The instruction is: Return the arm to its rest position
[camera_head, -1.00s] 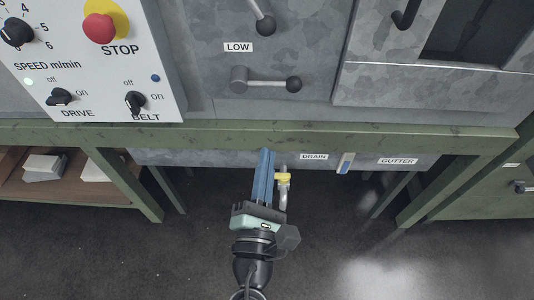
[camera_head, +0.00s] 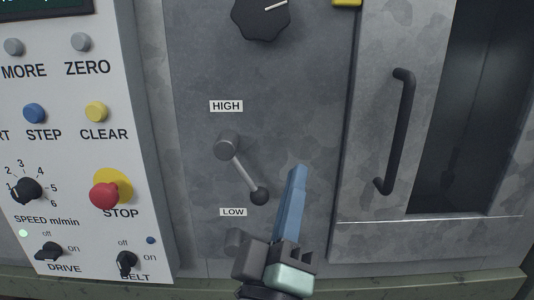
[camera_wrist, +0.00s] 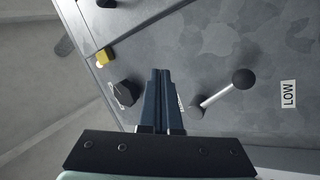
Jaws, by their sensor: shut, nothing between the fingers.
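My gripper (camera_head: 299,170) stands in front of the grey machine panel in the head view, its long blue fingers pointing up, closed together with nothing between them. In the wrist view the fingers (camera_wrist: 160,75) also lie side by side, pointing at the panel. A lever with a black ball (camera_head: 260,195) sits left of the fingertips, its ball low, between the HIGH and LOW labels. The wrist view shows a ball-ended lever (camera_wrist: 243,79) right of the fingers.
The control panel (camera_head: 75,185) with its red STOP button (camera_head: 104,195) is at the left. A black door handle (camera_head: 402,130) stands out at the right. A black knob (camera_head: 260,17) is above. A green frame rail (camera_head: 400,285) runs along the bottom.

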